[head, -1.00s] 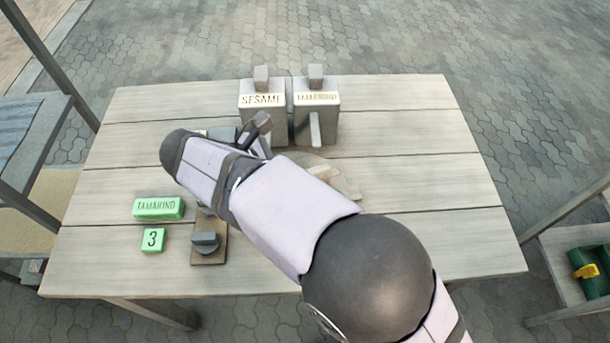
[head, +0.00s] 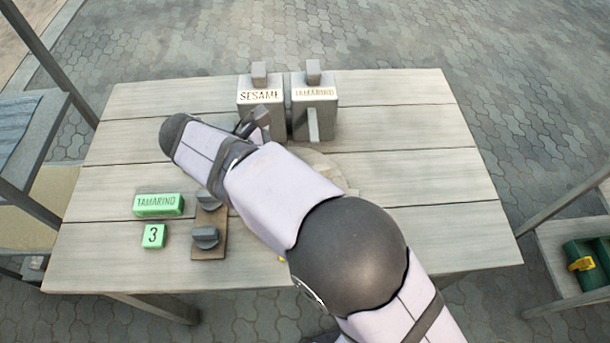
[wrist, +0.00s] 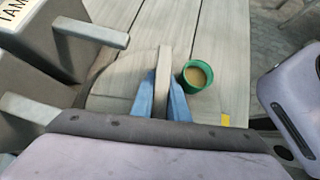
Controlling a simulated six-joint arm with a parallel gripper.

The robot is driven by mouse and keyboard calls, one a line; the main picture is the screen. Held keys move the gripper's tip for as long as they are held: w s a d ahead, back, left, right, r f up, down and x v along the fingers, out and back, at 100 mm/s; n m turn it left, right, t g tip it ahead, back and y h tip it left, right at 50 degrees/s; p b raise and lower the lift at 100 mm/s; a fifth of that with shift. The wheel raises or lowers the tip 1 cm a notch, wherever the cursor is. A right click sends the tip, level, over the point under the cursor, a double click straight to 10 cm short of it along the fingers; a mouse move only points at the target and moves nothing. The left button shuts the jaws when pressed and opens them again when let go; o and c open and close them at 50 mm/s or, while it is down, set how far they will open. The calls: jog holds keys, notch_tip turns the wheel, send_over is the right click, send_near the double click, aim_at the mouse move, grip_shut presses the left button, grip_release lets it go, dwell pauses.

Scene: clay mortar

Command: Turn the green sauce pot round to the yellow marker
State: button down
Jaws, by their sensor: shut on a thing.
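The green sauce pot (wrist: 196,76), with brown sauce in it, stands upright in the wrist view, just right of my gripper. It sits at the edge of a pale round board (wrist: 125,75); the board's far side is partly hidden. The yellow marker (wrist: 225,120) is a small strip below and right of the pot, apart from it. My gripper (wrist: 161,100) has blue fingers shut on a grey upright bar (wrist: 164,65) at the board. In the head view my arm hides the pot and most of the board (head: 318,160); a yellow speck (head: 281,259) shows beside the arm.
Two grey dispensers, labelled SESAME (head: 259,97) and TAMARIND (head: 314,93), stand at the back, with levers jutting forward. Green blocks, TAMARIND (head: 158,204) and 3 (head: 154,236), lie left of a knob panel (head: 209,246). The table's right side (head: 440,210) is clear.

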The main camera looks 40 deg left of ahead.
jog(key=c, duration=2)
grip_release()
jog(key=shift+v, duration=3.7)
